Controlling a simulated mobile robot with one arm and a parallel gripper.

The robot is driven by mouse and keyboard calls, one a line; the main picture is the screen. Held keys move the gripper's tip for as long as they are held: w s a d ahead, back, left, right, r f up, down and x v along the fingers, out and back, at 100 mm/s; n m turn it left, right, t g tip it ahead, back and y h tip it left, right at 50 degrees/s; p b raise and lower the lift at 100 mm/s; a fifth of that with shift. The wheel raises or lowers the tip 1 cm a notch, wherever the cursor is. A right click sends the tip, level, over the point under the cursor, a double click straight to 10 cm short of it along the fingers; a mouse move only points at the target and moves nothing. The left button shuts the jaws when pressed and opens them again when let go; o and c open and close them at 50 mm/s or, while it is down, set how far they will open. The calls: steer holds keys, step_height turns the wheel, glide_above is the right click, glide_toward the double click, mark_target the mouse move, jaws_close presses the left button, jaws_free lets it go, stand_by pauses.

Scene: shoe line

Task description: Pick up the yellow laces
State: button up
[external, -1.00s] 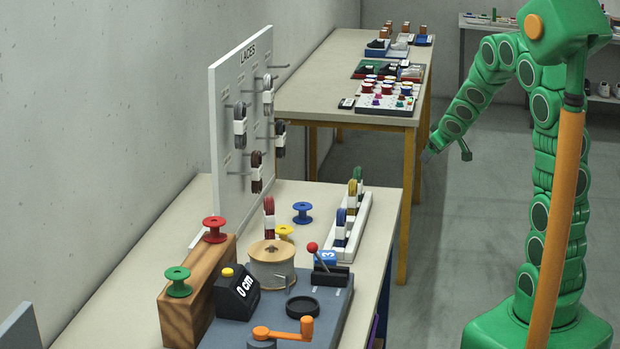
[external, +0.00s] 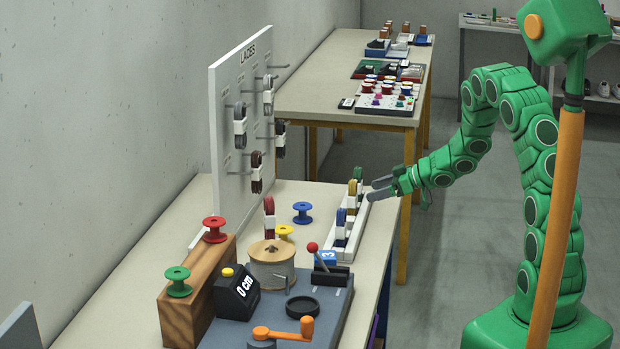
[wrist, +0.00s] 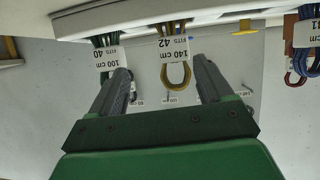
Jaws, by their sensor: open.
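The yellow laces (external: 352,188) stand upright in the white rack (external: 352,240) at the table's right edge, between green laces (external: 358,173) and blue laces (external: 341,217). In the wrist view, the yellow laces (wrist: 176,88) hang below a rack edge with a white band reading 140 cm. My gripper (external: 379,188) is open and empty, just to the right of the yellow laces. In the wrist view, the yellow loop shows between the two fingertips (wrist: 161,68), with no visible contact. The left finger is close to the green laces (wrist: 104,60), labelled 100 cm.
A laces board (external: 240,130) with hanging bundles stands at the left. The aisle on the right is clear apart from my body.

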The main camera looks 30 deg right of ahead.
mark_target(356, 201)
steer(key=shift+s+a+f+y, duration=0.2)
steer(key=shift+a+f+y, duration=0.05)
steer(key=shift+a+y, duration=0.2)
steer(key=shift+w+a+f, duration=0.1)
steer(key=shift+a, duration=0.1)
steer(key=shift+s+f+x, duration=0.15)
steer(key=shift+x, duration=1.4)
steer(key=shift+s+f+x, duration=0.1)
steer(key=shift+s+x, duration=0.05)
steer(key=shift+x, duration=1.35)
steer(key=shift+w+a+f, duration=0.2)
steer(key=shift+w+a, duration=0.25)
steer(key=shift+a, duration=0.05)
steer(key=c, duration=1)
steer(key=shift+r, duration=0.1)
